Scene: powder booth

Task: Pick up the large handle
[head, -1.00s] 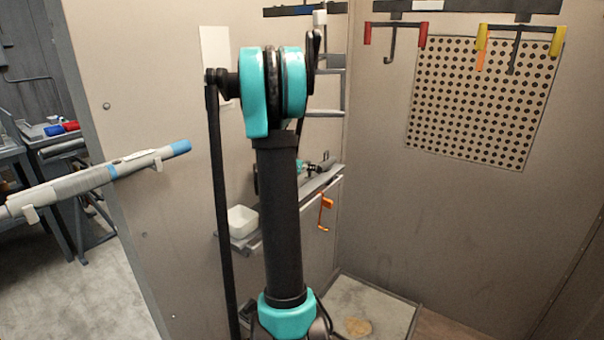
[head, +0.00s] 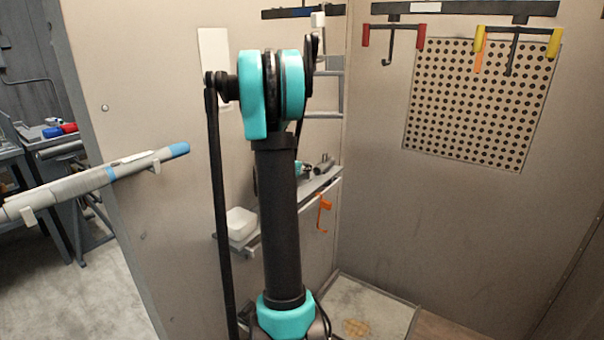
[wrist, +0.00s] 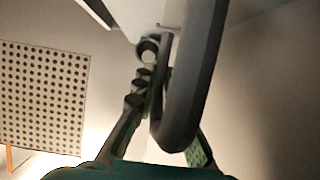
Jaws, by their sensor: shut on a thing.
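In the wrist view, a large dark grey rounded handle (wrist: 192,85) runs from the top edge down between the fingers of my gripper (wrist: 165,122). The gripper is shut on it, with a finger on each side; the lower end of the handle is rounded. In the head view, my gripper is mostly hidden behind my own arm, near the shelf (head: 245,241) on the booth wall. A small grey cylindrical piece (head: 326,160) shows there just right of the arm; I cannot tell whether it is part of the handle.
A white box (head: 240,223) sits on the shelf's near end. An orange hook (head: 323,212) hangs below. A perforated panel (head: 480,105) and hanging tools with red (head: 421,37) and yellow (head: 554,43) grips are on the back wall. The booth's right side is clear.

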